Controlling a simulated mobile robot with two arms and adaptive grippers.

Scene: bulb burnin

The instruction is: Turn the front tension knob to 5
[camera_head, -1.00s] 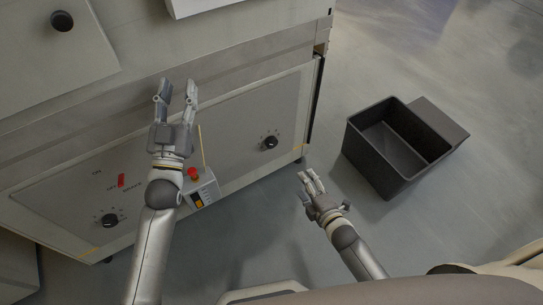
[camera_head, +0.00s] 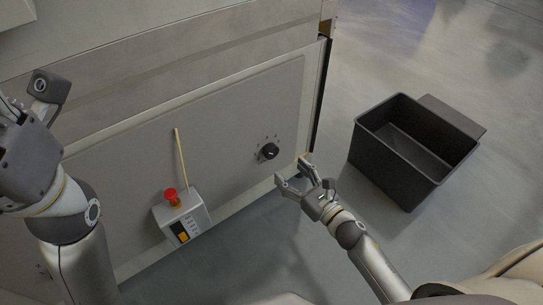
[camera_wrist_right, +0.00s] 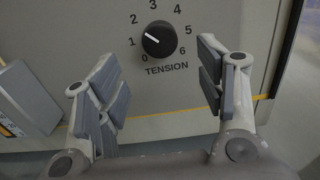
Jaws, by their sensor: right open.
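The black tension knob (camera_head: 269,151) is on the grey front panel in the head view. In the right wrist view the round knob (camera_wrist_right: 159,40) has a 0 to 6 scale and the word TENSION below it. Its white mark points left and slightly up, between 1 and 2. My right gripper (camera_head: 291,170) is open and empty, its fingers toward the panel, just below and right of the knob. In the wrist view the knob lies between and beyond the fingers, untouched. My left gripper (camera_head: 30,110) is at the left edge, partly cut off; its opening is unclear.
A grey control box (camera_head: 182,218) with a red button (camera_head: 171,195) and a thin tan rod (camera_head: 181,158) stands by the panel, left of the knob. A black open bin (camera_head: 408,150) is on the floor at right. Floor between bin and panel is clear.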

